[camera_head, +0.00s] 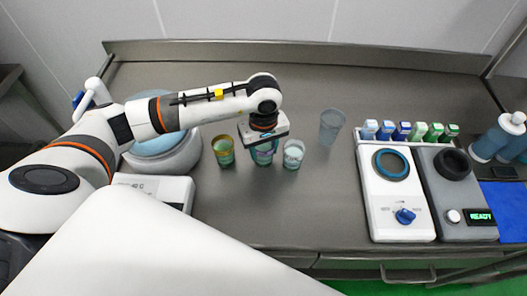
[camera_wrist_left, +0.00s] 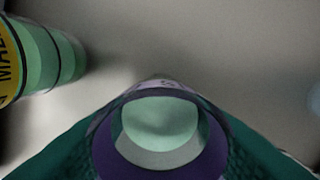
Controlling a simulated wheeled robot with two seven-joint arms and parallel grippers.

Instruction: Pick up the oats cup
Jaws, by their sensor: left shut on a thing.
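My left gripper (camera_head: 263,147) points down at the middle of the table and is shut on a cup with a purple band (camera_head: 264,157), which I take as the oats cup; its label is not readable. In the left wrist view, the teal fingers (camera_wrist_left: 160,140) sit either side of this cup (camera_wrist_left: 162,120), which has pale contents. The gripper hides much of the cup in the head view. I cannot tell whether its base touches the table. My right gripper is not in view.
A yellow-labelled cup (camera_head: 224,151) stands close left of the held cup, and a pale cup (camera_head: 292,153) close right. An empty clear cup (camera_head: 331,126) stands further right. A rack of small cartons (camera_head: 408,133) sits behind two machines. The table's back is clear.

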